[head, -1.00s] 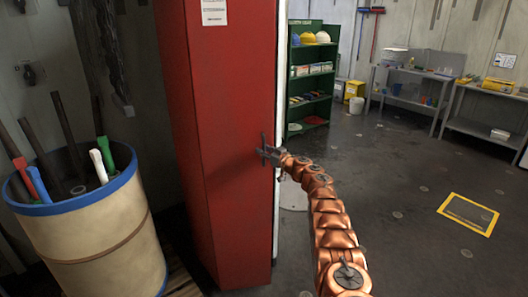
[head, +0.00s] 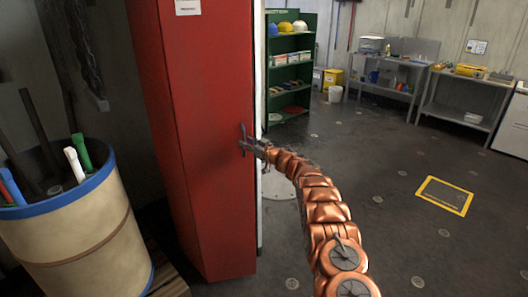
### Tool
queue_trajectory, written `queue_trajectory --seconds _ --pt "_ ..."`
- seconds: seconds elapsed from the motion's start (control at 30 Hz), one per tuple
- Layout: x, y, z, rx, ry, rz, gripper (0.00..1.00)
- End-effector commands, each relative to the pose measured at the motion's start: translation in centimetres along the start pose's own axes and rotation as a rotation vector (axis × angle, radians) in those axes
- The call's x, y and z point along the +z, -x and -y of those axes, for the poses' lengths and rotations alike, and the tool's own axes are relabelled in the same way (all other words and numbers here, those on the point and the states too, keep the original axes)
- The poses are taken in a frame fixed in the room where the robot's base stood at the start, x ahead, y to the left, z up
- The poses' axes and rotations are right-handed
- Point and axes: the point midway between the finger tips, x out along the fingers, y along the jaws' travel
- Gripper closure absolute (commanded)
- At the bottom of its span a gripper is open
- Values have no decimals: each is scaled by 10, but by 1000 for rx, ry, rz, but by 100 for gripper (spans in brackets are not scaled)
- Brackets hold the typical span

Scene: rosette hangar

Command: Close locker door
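The tall red locker (head: 205,95) stands left of centre in the head view, its top cut off by the picture edge. A dark upright handle (head: 243,133) is near the right edge of its red front panel. My gripper (head: 248,144) is at this handle, at the end of my copper-coloured arm, and appears to touch it. The fingers are too small and dark to show whether they are shut on it. A pale strip shows along the panel's right edge. I cannot tell how far the door stands open; the locker's inside is not visible.
A cream barrel with a blue rim (head: 75,205) holding several rods stands close at left. A green shelf (head: 291,65) is behind the locker to the right. Metal tables (head: 440,92) line the back. The floor at right is clear around a yellow-framed panel (head: 445,195).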

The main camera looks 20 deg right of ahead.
Motion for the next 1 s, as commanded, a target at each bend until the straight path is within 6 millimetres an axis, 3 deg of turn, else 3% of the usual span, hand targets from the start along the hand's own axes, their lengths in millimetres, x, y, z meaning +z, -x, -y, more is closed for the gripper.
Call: queue_trajectory --seconds 0.47,1.0 --pt "-2 30 -1 6 2 1 61" --pt "0 80 0 4 0 1 61"
